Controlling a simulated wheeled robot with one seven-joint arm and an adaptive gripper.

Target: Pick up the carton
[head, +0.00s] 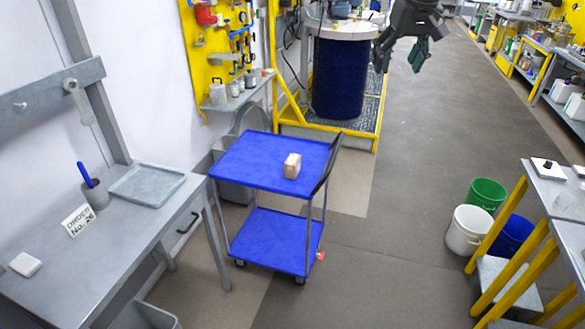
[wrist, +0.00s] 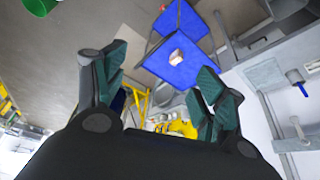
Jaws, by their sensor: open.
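The carton (head: 292,166) is a small pale tan box on the top shelf of a blue cart (head: 250,158), near the shelf's right side. In the wrist view the carton (wrist: 176,56) lies on the blue cart (wrist: 172,72), beyond the fingertips and between them in the picture. My gripper (head: 401,55) hangs at the top of the head view, up and to the right of the cart, well apart from the carton. In the wrist view my gripper (wrist: 160,75) has its two green-padded fingers spread wide, with nothing between them.
A grey workbench (head: 110,235) with a tray (head: 147,184) stands left of the cart. A blue drum (head: 340,80) in a yellow frame stands behind it. Green, white and blue buckets (head: 470,225) stand by a table at right. The floor (head: 385,220) right of the cart is clear.

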